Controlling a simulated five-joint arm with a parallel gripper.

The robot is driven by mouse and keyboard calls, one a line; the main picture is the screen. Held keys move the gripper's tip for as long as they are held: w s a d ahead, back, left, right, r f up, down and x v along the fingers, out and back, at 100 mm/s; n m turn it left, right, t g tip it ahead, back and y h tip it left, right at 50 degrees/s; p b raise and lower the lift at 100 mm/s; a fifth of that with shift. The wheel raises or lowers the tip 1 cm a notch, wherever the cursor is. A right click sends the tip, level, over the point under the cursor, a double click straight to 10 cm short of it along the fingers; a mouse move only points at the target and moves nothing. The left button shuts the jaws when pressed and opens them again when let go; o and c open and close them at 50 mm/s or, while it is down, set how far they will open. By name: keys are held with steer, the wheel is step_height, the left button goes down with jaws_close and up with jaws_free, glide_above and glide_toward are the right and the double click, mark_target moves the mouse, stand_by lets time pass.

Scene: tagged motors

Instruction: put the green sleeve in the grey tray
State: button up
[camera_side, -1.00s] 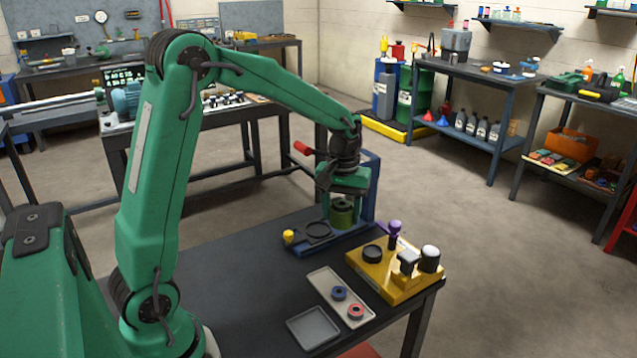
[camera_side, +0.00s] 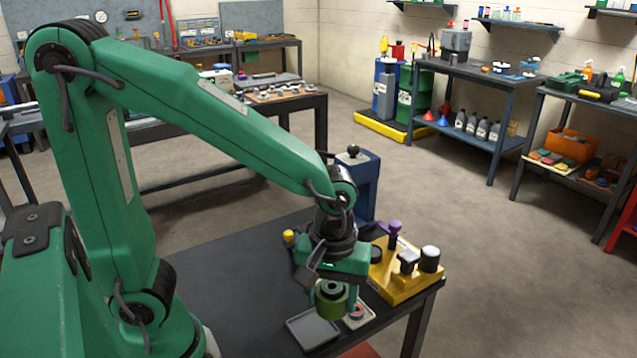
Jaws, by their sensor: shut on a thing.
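My gripper (camera_side: 331,283) is shut on the green sleeve (camera_side: 331,308), a short olive-green cylinder with a dark centre, held upright below the jaws. The grey tray (camera_side: 312,331) lies flat at the front of the dark bench and its visible floor is empty. In the picture the sleeve overlaps the tray's back right corner. It seems to hang above the bench, but its exact height is hard to tell.
A lighter tray with a red ring (camera_side: 357,312) is partly hidden behind the sleeve. A blue press (camera_side: 358,187) stands behind my gripper. The bench left of the tray is clear.

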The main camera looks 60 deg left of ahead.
steer(key=s+d+f, duration=0.1)
steer(key=s+d, duration=0.1)
steer(key=s, duration=0.6)
steer(key=shift+d+f, duration=0.2)
steer(key=shift+d, duration=0.05)
steer(key=shift+a, duration=0.1)
steer(key=w+a+f, duration=0.4)
steer(key=w+a, duration=0.1)
steer(key=w+a+f, duration=0.2)
steer(key=a+f, duration=0.1)
steer(key=shift+w+a, duration=0.25)
steer(key=shift+w, duration=0.15)
steer(key=shift+f, duration=2)
steer(key=shift+f, duration=0.1)
steer(key=o, duration=1.3)
